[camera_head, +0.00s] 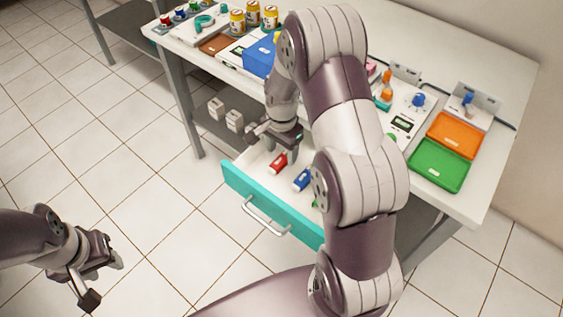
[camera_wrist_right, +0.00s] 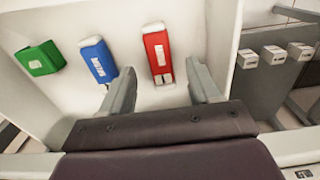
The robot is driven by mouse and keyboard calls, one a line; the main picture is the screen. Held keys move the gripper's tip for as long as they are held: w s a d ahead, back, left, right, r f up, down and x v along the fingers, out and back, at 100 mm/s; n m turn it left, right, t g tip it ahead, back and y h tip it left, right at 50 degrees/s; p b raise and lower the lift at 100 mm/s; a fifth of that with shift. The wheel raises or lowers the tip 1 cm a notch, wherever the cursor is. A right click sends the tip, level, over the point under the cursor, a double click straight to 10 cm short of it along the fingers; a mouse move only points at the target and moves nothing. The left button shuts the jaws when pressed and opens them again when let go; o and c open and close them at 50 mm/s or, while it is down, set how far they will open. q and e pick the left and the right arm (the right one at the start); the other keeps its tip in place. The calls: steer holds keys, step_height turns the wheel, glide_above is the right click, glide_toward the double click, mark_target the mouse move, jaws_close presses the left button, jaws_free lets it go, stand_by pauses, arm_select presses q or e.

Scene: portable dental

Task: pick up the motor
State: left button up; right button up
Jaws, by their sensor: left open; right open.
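An open drawer (camera_head: 240,195) with a teal front holds a red block (camera_head: 278,163), a blue block (camera_head: 302,179) and a green block, mostly hidden behind my right arm in the head view. In the right wrist view the red block (camera_wrist_right: 157,56), blue block (camera_wrist_right: 98,60) and green block (camera_wrist_right: 40,59) lie in a row. Their labels are too small to read, so I cannot tell which is the motor. My right gripper (camera_wrist_right: 162,92) is open and empty above the drawer, with the red block's near end between its fingers in view. My left gripper (camera_head: 103,281) is open and empty, away from the table.
Small grey boxes (camera_head: 234,121) stand on the shelf below. The tiled floor at left is clear.

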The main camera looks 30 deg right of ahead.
mark_target(282, 159)
step_height(282, 159, down, 3)
steer(key=shift+f, duration=0.1)
steer(key=shift+c, duration=0.3)
jaws_close()
